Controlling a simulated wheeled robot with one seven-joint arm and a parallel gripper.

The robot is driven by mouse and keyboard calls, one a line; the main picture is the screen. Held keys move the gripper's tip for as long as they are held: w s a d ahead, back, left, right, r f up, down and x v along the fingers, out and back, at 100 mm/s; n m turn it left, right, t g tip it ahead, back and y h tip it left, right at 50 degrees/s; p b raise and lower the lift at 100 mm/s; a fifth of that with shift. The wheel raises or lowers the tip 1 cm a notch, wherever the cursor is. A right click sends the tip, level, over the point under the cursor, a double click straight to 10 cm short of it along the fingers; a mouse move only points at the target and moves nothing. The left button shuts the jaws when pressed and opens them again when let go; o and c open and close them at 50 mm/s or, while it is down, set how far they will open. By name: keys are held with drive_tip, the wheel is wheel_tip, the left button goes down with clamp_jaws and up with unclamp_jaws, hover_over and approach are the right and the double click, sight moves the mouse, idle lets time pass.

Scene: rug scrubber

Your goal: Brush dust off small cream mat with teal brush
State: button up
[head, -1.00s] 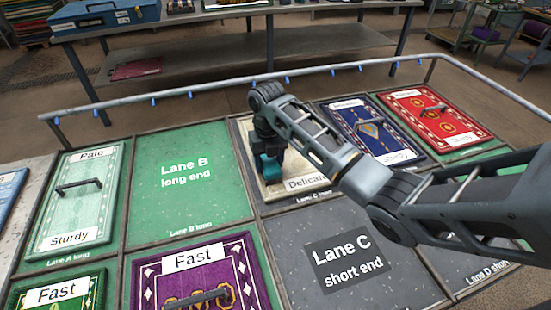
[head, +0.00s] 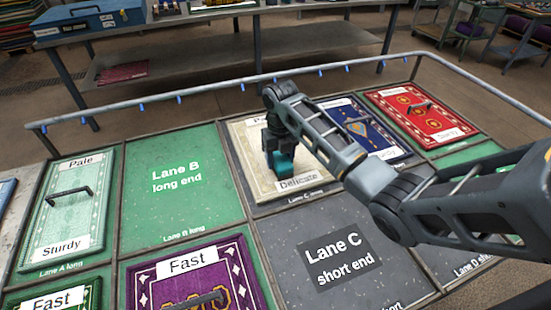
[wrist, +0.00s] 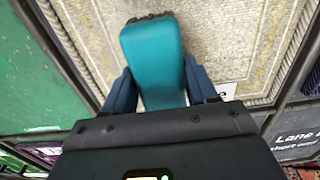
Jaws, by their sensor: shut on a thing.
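The small cream mat (head: 249,163) lies in a lane bay at the centre back, labelled Delicate at its near end. It fills much of the wrist view (wrist: 215,45), its pale speckled weave framed by a ribbed border. My gripper (wrist: 160,88) is shut on the teal brush (wrist: 153,50), one blue finger on each side. In the head view the brush (head: 282,164) hangs below my gripper (head: 279,147) over the near half of the mat. Dark bristles show at its far end. I cannot tell whether they touch the mat, and no dust is clearly visible.
A blue mat (head: 365,133) and a red mat (head: 412,108) with handles lie to the right. Lane B (head: 170,205) on the left is bare green; Lane C (head: 300,260) in front is bare grey. A rail (head: 215,87) runs along the back.

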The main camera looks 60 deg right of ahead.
drive_tip(key=shift+w+a, duration=0.6)
drive_tip(key=shift+a, duration=0.3)
drive_tip(key=shift+w+a, duration=0.6)
drive_tip(key=shift+a, duration=0.35)
drive_tip(key=shift+w+a, duration=0.6)
drive_tip(key=shift+a, duration=0.3)
drive_tip(key=shift+r, duration=0.15)
wheel_tip(320, 180, up, 5)
drive_tip(key=shift+d+r, duration=0.1)
drive_tip(key=shift+r, duration=0.35)
